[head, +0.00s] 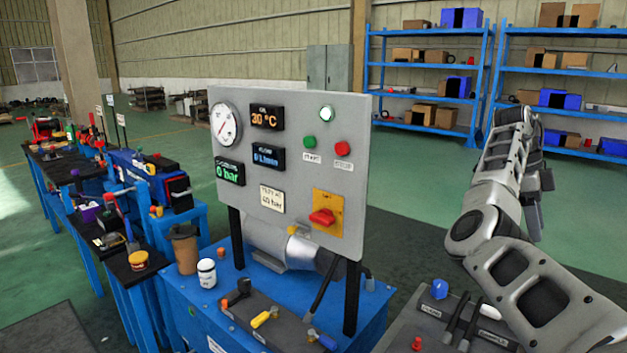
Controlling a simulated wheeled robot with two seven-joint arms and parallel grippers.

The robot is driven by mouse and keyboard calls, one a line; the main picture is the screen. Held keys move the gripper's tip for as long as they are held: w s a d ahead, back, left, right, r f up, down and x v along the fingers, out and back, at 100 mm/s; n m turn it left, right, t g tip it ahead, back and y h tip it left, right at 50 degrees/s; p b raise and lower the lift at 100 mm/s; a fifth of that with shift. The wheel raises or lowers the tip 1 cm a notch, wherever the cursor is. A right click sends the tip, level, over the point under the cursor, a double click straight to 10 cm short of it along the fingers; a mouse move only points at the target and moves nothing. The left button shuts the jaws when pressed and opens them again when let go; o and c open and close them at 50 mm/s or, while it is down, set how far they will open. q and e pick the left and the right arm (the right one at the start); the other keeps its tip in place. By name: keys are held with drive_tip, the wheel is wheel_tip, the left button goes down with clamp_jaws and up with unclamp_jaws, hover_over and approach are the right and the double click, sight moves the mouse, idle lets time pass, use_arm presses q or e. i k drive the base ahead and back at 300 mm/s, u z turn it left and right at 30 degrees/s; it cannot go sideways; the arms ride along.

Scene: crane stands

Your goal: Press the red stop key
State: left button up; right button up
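The red stop key (342,148) is a round red button on the upper right of the grey upright panel (282,98). A small, blurred label sits under it. The green key (309,142) is just left of it, and a lit whitish-green lamp (326,112) is above. My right arm comes in from the lower right. My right gripper (534,236) hangs downward, well to the right of the panel and apart from it. Its fingers are too small and edge-on to tell open from shut. My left gripper is not in view.
A red rotary switch (322,217) on a yellow plate is lower on the panel. A gauge (226,124) and displays fill its left side. A blue bench (240,300) with valves carries the panel. A console with levers (455,320) stands at front right. Open floor lies behind.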

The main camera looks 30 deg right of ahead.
sight(342, 148)
drive_tip(key=k, duration=1.15)
